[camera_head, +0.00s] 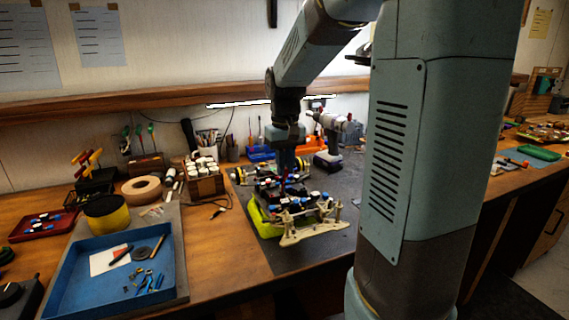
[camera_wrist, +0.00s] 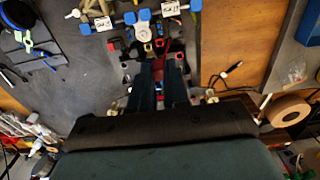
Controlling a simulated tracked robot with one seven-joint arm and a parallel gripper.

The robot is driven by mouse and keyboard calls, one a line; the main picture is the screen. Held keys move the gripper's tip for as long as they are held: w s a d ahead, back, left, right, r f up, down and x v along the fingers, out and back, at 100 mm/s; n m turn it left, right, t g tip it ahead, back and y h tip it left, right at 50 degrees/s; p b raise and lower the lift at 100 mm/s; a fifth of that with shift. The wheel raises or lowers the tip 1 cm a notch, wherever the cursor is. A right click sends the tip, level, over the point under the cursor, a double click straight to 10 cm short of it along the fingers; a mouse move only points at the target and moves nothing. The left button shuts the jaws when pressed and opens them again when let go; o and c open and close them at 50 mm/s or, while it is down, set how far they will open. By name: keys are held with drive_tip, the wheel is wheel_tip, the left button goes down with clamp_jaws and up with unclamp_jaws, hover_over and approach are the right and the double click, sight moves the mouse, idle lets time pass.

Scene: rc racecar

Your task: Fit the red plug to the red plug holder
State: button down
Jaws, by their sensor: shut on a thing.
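My gripper (camera_head: 287,170) points down over the chassis of an RC car (camera_head: 300,228) on the dark mat. In the wrist view its two dark fingers (camera_wrist: 160,88) reach into the car's middle. A red part with a red lead (camera_wrist: 160,65), which looks like the red plug, shows between the fingertips, and the gripper is shut on it. Small red pieces sit on the chassis to the left (camera_wrist: 113,44) and right (camera_wrist: 180,57) of the fingers. I cannot tell which is the red plug holder, or whether the plug touches it.
A blue tray (camera_head: 78,262) with small tools lies at the left. A tape roll (camera_head: 140,188), a wooden block of white-capped bottles (camera_head: 204,180) and a loose cable (camera_head: 219,209) lie left of the car. A drill (camera_head: 330,140) stands behind. The mat right of the car is clear.

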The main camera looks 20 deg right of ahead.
drive_tip(key=shift+f, duration=2.55)
drive_tip(key=shift+f, duration=1.1)
drive_tip(key=c, duration=1)
unclamp_jaws()
drive_tip(key=shift+c, duration=0.2)
wheel_tip(320, 180, up, 14)
drive_tip(key=shift+f, duration=0.1)
